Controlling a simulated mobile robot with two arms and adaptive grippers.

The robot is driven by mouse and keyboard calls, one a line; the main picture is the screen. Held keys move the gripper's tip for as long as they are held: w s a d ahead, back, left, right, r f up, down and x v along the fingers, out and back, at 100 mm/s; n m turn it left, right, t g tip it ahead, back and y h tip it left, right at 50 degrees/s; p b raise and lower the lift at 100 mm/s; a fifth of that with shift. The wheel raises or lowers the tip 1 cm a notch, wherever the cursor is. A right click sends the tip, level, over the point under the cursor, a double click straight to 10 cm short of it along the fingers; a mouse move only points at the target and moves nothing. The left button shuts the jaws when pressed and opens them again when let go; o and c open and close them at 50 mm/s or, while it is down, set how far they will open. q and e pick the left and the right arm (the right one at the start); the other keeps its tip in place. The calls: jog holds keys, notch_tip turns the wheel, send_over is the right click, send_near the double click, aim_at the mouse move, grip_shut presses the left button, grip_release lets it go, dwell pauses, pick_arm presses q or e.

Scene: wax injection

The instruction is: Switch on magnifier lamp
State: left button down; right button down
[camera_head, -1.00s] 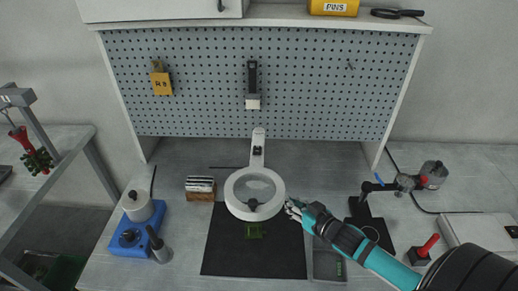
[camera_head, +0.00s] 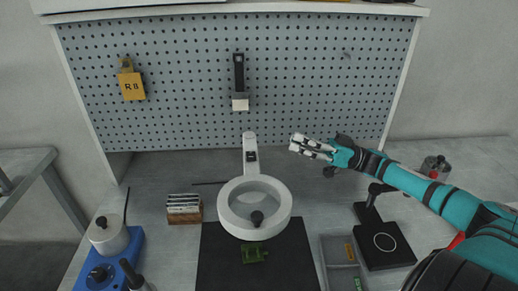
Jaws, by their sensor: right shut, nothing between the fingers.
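The magnifier lamp (camera_head: 227,213) is a white ring on a short white arm that rises toward the pegboard. A small black switch (camera_head: 251,156) sits on that arm. A dark knob shows within the ring. My right gripper (camera_head: 297,145) is shut and empty, to the right of the lamp arm and above the ring's upper right side, apart from the lamp in the picture. My left gripper is not in view.
A black mat (camera_head: 290,262) lies under the lamp with a green piece (camera_head: 254,253) on it. A blue heater with a pot (camera_head: 109,237) stands left, near a wooden block (camera_head: 184,214). A grey tray (camera_head: 333,250) and a black stand (camera_head: 384,246) are on the right. The pegboard (camera_head: 190,90) closes the back.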

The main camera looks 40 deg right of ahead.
notch_tip(320, 180, up, 3)
jog(key=b, duration=0.3)
send_over(251, 156)
jog(key=d, duration=0.4)
jog(key=f+b, duration=0.1)
jog(key=a+f+b, duration=0.1)
jog(key=f+b, duration=0.1)
jog(key=b, duration=0.1)
jog(key=shift+s+a+f, duration=0.15)
jog(key=shift+s+f, duration=0.1)
jog(key=shift+f, duration=0.15)
